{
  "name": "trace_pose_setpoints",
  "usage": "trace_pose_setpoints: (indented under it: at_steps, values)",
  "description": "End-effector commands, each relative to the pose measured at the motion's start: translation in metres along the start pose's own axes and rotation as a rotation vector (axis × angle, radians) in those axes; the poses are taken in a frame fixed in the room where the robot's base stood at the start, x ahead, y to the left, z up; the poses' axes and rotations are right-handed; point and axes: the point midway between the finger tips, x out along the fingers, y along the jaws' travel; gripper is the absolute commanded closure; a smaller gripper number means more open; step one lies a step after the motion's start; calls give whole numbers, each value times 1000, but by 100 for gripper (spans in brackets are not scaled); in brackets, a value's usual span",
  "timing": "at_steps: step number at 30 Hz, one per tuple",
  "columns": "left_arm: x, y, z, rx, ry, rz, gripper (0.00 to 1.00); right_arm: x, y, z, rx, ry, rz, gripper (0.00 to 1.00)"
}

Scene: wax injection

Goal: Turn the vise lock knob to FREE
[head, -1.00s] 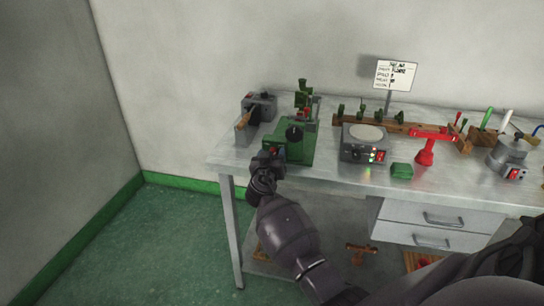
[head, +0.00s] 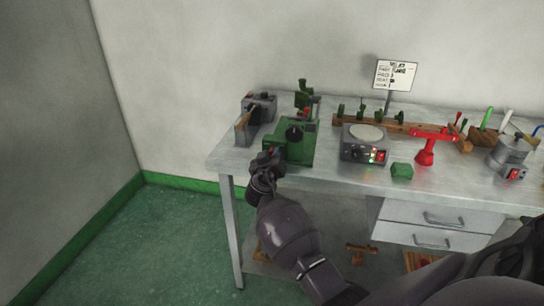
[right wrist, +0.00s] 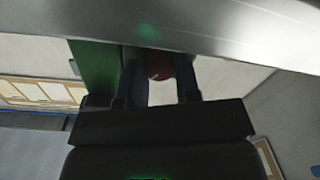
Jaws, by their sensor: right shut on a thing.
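A green machine (head: 302,150) with a round black dial (head: 294,133) stands on the left part of the metal bench. My right gripper (head: 268,157) is at its front left corner, by the bench's front edge. In the right wrist view, a dark red round knob (right wrist: 158,66) sits between the two fingers of my right gripper (right wrist: 158,80), which is shut on it. Green machine body (right wrist: 95,65) shows beside the fingers. The knob's markings and its FREE position cannot be read. My left gripper is out of view.
The metal bench (head: 225,154) also holds a grey device (head: 261,105) behind left, a grey heater box (head: 365,152), a green block (head: 402,171), a red stand (head: 426,152) and a grey pot (head: 508,155). A sign (head: 395,75) stands behind. Open floor (head: 185,240) lies left.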

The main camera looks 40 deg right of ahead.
Motion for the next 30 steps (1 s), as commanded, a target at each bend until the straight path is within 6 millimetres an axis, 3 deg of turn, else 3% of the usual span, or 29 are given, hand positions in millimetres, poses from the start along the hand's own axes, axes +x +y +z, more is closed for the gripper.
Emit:
trace_pose_setpoints:
  at_steps: [30]
  values:
    - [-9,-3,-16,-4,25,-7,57,0,-2,-1,-958,-43,-9,93]
